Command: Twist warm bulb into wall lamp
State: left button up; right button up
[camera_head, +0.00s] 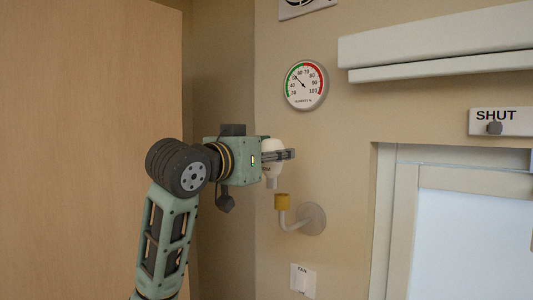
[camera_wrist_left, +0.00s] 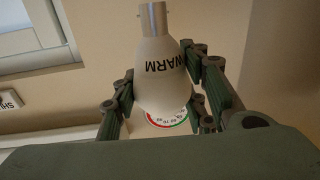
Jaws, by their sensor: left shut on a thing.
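The warm bulb (camera_head: 271,172) is white with a metal cap pointing down. My left gripper (camera_head: 278,156) is shut on it from the left and holds it above the wall lamp. In the left wrist view the bulb (camera_wrist_left: 163,70) stands between the two fingers (camera_wrist_left: 163,92), with the word WARM on its side and its metal cap at the top of the picture. The wall lamp (camera_head: 313,218) has a round wall plate, a curved arm and an upright yellow socket (camera_head: 282,201). The cap is above the socket and apart from it. My right gripper is not in view.
A round gauge (camera_head: 305,85) hangs on the wall above the gripper. A FAN switch (camera_head: 302,280) is below the lamp. A window frame (camera_head: 400,220) and a SHUT plate (camera_head: 500,121) are to the right. A wooden panel (camera_head: 90,110) stands at left.

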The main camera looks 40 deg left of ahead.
pick_arm(q)
jog(key=shift+w+d+f, duration=0.1)
jog(key=shift+w+f, duration=0.2)
jog(key=shift+w, duration=0.35)
jog(key=shift+w+a+f, duration=0.1)
jog(key=shift+w+f, duration=0.2)
jog(key=shift+w, duration=0.35)
jog(key=shift+w+d+f, duration=0.1)
jog(key=shift+w+f, duration=0.2)
jog(key=shift+w, duration=0.35)
jog(key=shift+s, duration=0.2)
jog(key=shift+f+b, duration=0.55)
jog(key=shift+f+b, duration=0.4)
jog(key=shift+f, duration=0.15)
dwell(0.3)
jog(key=shift+m+h, duration=0.8)
jog(key=shift+h, duration=0.5)
